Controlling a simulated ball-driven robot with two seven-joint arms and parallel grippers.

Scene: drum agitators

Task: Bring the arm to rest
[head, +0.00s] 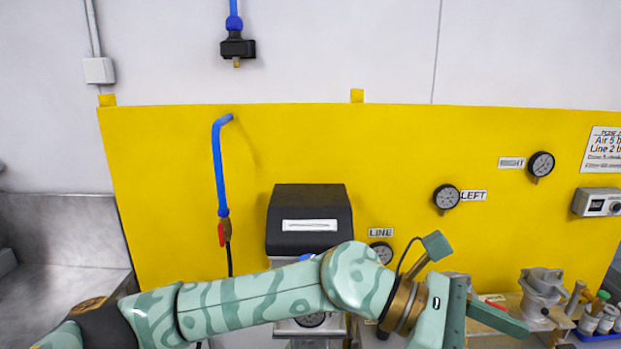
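My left arm comes in from the lower left and stretches across the front of the view. It is pale green with darker wavy bands. My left gripper (485,316) is at the lower right, in front of the yellow panel (290,145) and left of the grey metal fittings. A green finger-like part points right. The lower part of the gripper is cut off by the picture's bottom edge, so its opening and any held thing are hidden. My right gripper is not in view.
A black-topped unit (309,210) stands behind my arm. Gauges labelled RIGHT (541,164), LEFT (446,197) and LINE (381,252) are on the panel. A blue hose (218,165) hangs left. A grey metal fitting (543,290) and small bottles (597,315) are at lower right.

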